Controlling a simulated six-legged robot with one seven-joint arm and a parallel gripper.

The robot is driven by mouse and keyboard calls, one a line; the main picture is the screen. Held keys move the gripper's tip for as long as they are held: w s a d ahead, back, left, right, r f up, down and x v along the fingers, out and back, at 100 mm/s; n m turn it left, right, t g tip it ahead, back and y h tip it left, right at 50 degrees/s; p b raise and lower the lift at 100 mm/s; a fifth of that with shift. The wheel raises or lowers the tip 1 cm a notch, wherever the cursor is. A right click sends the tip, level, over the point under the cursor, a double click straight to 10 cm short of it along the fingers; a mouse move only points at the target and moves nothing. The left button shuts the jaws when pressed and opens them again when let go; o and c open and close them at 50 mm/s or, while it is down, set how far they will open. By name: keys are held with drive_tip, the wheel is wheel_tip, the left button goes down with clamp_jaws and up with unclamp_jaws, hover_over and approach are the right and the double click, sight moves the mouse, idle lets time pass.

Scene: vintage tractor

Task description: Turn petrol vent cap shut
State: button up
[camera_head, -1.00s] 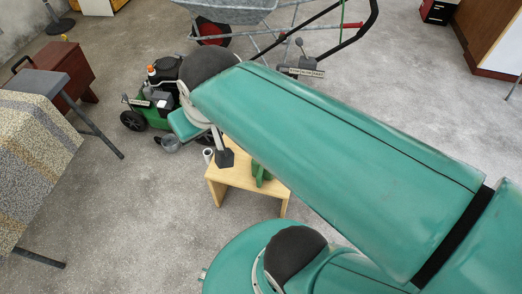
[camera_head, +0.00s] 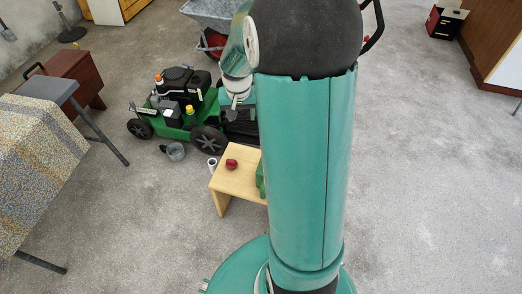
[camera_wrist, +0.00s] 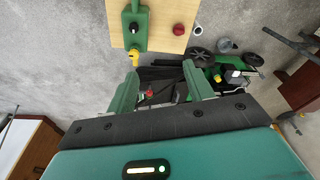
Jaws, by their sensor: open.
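A green petrol can (camera_wrist: 133,14) stands on the wooden stool (camera_wrist: 157,37) in the wrist view, with a small black knob (camera_wrist: 133,27) on top and a yellow spout end (camera_wrist: 134,57). I cannot tell for sure whether the black knob is the vent cap. A red cap-like piece (camera_wrist: 178,29) lies on the stool beside the can; it also shows in the head view (camera_head: 231,164). My gripper (camera_wrist: 160,70) is open and empty, its two green fingers apart and short of the can. In the head view my arm hides most of the can (camera_head: 260,177).
A white cylinder (camera_head: 212,163) stands at the stool's left edge. A green mower (camera_head: 178,110) and a grey metal can (camera_head: 176,151) are behind and left of the stool. A cloth-covered table (camera_head: 38,150) stands at left.

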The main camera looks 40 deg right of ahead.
drive_tip(key=d+f+m+g, duration=0.1)
drive_tip(key=d+f, duration=0.3)
drive_tip(key=f, duration=0.3)
drive_tip(key=s+d+f+m+y, duration=0.1)
drive_tip(key=d+f+m, duration=0.15)
drive_tip(key=f, duration=0.45)
drive_tip(key=d+f+g, duration=0.1)
drive_tip(key=d+f, duration=0.4)
drive_tip(key=f, duration=0.1)
wheel_tip(320, 180, down, 14)
drive_tip(key=shift+s+a+f, duration=0.15)
drive_tip(key=shift+f, duration=0.1)
drive_tip(key=c, duration=1)
